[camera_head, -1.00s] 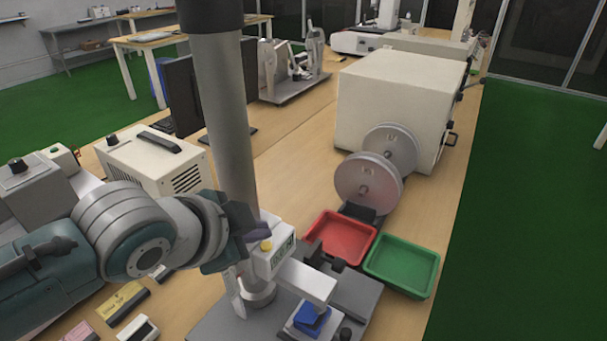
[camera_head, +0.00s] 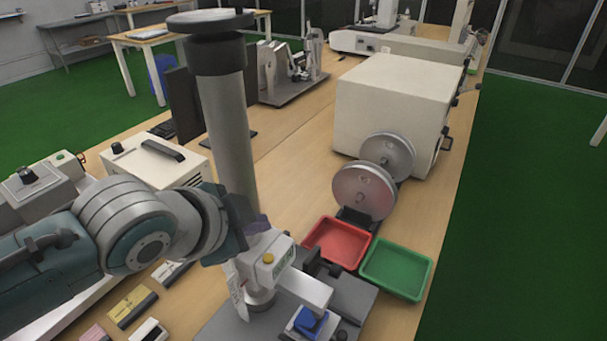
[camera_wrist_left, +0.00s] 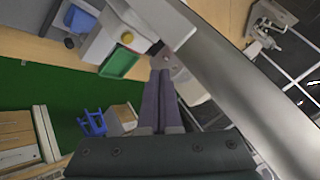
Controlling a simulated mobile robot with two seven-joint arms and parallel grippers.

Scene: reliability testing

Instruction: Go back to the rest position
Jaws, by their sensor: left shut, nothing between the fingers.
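My left gripper (camera_head: 258,226) comes in from the left in the head view, beside the grey metal column (camera_head: 228,130) and behind the white head of the test device (camera_head: 268,250). In the left wrist view its two dark fingers (camera_wrist_left: 160,75) lie together, shut and empty. The device head, with a yellow button, also shows in the wrist view (camera_wrist_left: 118,45), just beyond the fingertips. The column passes close on the right there. A blue piece (camera_head: 310,321) sits on the device below the head. My right gripper is in neither view.
A red tray (camera_head: 338,243) and a green tray (camera_head: 397,268) stand right of the device. Behind them are two round discs (camera_head: 364,191) and a large cream box (camera_head: 393,100). A cream instrument (camera_head: 155,161) stands behind my arm. Bare table lies between column and discs.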

